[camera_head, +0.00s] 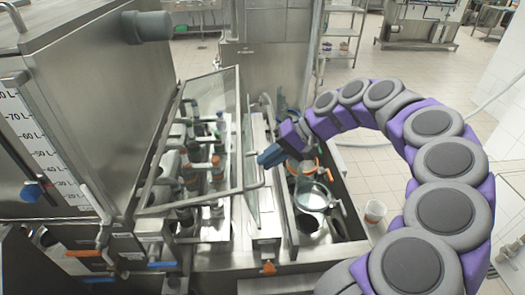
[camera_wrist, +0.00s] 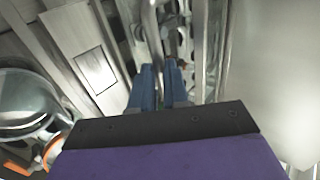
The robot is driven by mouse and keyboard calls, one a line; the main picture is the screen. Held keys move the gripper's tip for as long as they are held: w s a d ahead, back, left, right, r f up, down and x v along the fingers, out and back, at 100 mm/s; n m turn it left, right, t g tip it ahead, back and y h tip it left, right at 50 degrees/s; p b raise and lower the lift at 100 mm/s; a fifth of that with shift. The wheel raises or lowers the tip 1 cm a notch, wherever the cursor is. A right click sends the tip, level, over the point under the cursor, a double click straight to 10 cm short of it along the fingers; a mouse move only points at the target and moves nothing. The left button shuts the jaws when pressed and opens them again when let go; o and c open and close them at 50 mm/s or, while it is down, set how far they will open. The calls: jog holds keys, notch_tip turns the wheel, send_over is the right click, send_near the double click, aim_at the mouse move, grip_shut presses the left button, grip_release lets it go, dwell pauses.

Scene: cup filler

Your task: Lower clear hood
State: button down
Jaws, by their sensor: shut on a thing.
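The clear hood (camera_head: 197,140) is a metal-framed transparent panel in the head view. It stands raised and tilted over the filler's valves, to the left of my gripper. My gripper (camera_head: 262,160) has blue fingers and reaches in from the right to the hood's right-hand edge, at a thin metal bar there. In the wrist view my gripper (camera_wrist: 160,90) has its two fingers close around a thin upright metal bar (camera_wrist: 153,35). The exact contact is partly hidden by the fingers.
A steel tank (camera_head: 90,90) with a volume scale stands at the left. Round clear vessels (camera_head: 312,196) with orange parts sit right of the hood. A small cup (camera_head: 375,212) stands farther right. The tiled floor (camera_head: 385,70) behind is mostly open.

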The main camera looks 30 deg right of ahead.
jog(key=shift+d+f+b, duration=0.2)
jog(key=shift+f+b, duration=0.1)
jog(key=shift+f, duration=0.65)
jog(key=c, duration=1.5)
grip_release()
jog(key=o, duration=0.4)
jog(key=shift+d, duration=0.3)
jog(key=shift+a, duration=0.1)
jog(key=shift+s, duration=0.1)
jog(key=p+v, duration=0.5)
jog(key=v, duration=1.2)
jog(key=shift+d, duration=0.25)
